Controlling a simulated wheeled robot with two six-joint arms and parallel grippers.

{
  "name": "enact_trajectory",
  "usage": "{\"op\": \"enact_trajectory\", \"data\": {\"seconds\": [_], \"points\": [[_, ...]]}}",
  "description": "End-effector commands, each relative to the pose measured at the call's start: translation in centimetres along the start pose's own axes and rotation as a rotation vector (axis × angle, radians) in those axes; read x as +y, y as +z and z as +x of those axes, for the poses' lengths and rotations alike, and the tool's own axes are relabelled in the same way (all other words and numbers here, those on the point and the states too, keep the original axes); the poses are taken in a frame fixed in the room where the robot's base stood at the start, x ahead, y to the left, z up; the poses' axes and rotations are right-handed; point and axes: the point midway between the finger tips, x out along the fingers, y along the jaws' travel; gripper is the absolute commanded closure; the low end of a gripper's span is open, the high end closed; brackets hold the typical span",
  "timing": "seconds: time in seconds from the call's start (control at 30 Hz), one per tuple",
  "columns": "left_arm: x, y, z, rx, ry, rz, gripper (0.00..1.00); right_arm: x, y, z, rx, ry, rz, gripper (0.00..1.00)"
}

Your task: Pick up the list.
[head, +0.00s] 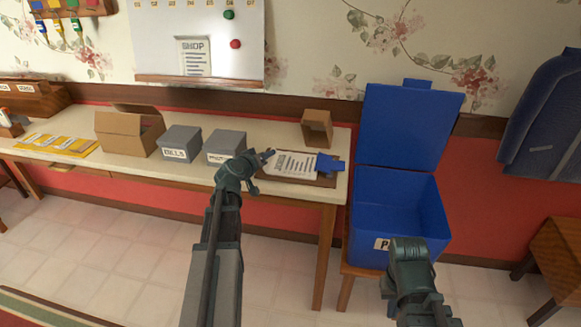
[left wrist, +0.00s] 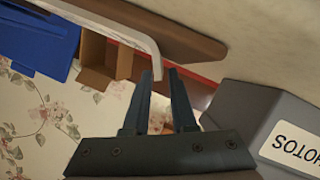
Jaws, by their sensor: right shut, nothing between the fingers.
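A printed white sheet (head: 296,164) lies on a brown clipboard (head: 325,181) near the table's right end. A second sheet, headed SHOP (head: 194,57), hangs on the whiteboard. My left gripper (head: 267,156) is just left of the clipboard sheet, above the table. That view also shows a white strip and a brown board (left wrist: 175,32) past the fingertips, apparently the sheet and clipboard. My right gripper (head: 408,246) is shut and empty in front of the blue bin; its fingertips are hard to see.
Grey boxes (head: 180,143) stand left of my left gripper; one labelled PHOTOS (left wrist: 255,125) is close beside its fingers. A small cardboard box (head: 317,128) is behind the clipboard. A blue lidded bin (head: 400,207) stands right of the table. A blue object (head: 329,164) lies on the clipboard.

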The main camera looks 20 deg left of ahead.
Motion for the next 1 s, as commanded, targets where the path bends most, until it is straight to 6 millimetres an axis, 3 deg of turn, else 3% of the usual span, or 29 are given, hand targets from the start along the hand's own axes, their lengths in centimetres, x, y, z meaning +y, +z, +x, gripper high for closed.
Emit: {"op": "enact_trajectory", "data": {"seconds": [0.1,0.33,0.37,0.5,1.0], "points": [[-0.16,0.05,1.92,-0.001,0.001,0.001,0.75,-0.07,-0.04,0.75,0.000,0.000,0.000,1.00],[-0.02,-0.01,2.00,0.000,0.000,0.001,0.75,-0.06,-0.04,0.67,0.000,0.000,0.000,1.00],[-0.02,-0.01,2.00,0.000,0.000,0.000,0.77,-0.06,-0.04,0.67,0.000,0.000,0.000,1.00],[-0.03,-0.01,1.99,0.000,0.000,0.000,1.00,-0.06,-0.04,0.67,0.000,0.000,0.000,1.00],[0.03,-0.05,1.99,0.000,0.000,0.001,1.00,-0.06,-0.04,0.61,0.000,0.000,0.000,1.00]]}}
